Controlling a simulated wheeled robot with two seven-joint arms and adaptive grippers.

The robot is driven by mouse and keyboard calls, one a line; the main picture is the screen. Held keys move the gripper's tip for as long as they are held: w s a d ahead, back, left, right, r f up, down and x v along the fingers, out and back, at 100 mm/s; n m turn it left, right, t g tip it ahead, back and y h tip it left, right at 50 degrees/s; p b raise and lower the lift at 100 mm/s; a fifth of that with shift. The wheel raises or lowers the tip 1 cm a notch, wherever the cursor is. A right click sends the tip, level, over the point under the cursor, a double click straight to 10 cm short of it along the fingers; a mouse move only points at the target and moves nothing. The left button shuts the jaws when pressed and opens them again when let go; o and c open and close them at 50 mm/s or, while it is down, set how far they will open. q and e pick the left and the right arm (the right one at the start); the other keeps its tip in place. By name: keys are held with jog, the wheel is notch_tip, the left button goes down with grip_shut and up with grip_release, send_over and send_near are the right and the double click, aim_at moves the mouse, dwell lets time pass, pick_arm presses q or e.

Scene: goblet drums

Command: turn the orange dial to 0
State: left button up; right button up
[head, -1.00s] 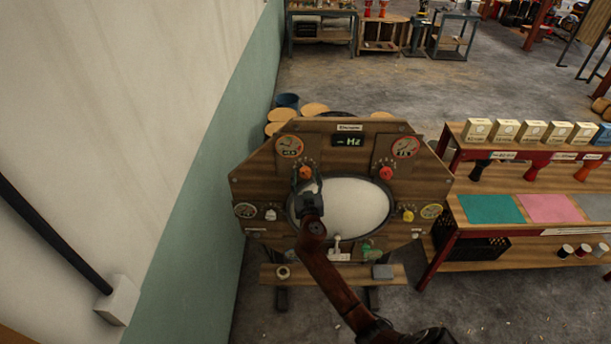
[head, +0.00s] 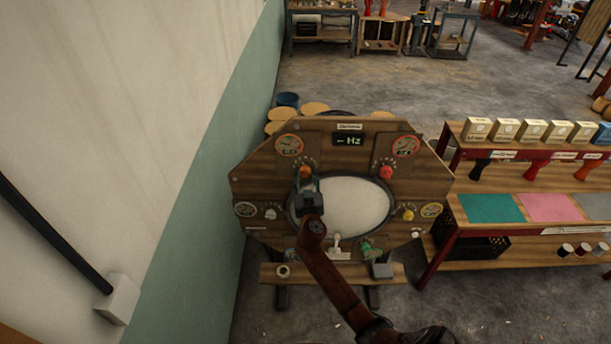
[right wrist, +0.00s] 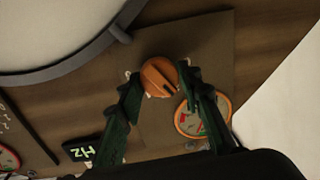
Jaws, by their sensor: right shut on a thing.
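The orange dial (head: 305,170) is on the upper left of the wooden panel (head: 262,180). In the right wrist view the round orange dial (right wrist: 157,76) has a dark mark on its lower right side. My right gripper (head: 307,182) reaches up to it from below. The right wrist view shows the two dark fingers of that gripper (right wrist: 160,80) on either side of the dial, shut on it. The number marks around the dial are too small or hidden to read. My left gripper is not in view.
Near the orange dial are a round gauge (head: 289,145) and a display reading "– Hz" (head: 349,141). A red dial (head: 386,172), a yellow knob (head: 408,215) and a white knob (head: 270,214) share the panel. A shelf (head: 500,175) stands to the right.

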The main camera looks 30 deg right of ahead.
jog(key=n+p, duration=0.1)
jog(key=n, duration=0.4)
jog(key=shift+a+n, duration=0.1)
jog(key=shift+n, duration=0.3)
jog(key=n+g+p, duration=0.1)
jog(key=n, duration=0.4)
jog(key=shift+p, duration=0.35)
jog(key=shift+n, duration=0.4)
jog(key=o, duration=1.2)
jog(key=shift+c, duration=0.2)
jog(key=shift+a, duration=0.1)
jog(key=f+v, duration=0.1)
jog(key=v, duration=1)
jog(key=shift+s+a+r, duration=0.2)
jog(key=shift+s+r, duration=0.15)
jog(key=shift+r, duration=0.15)
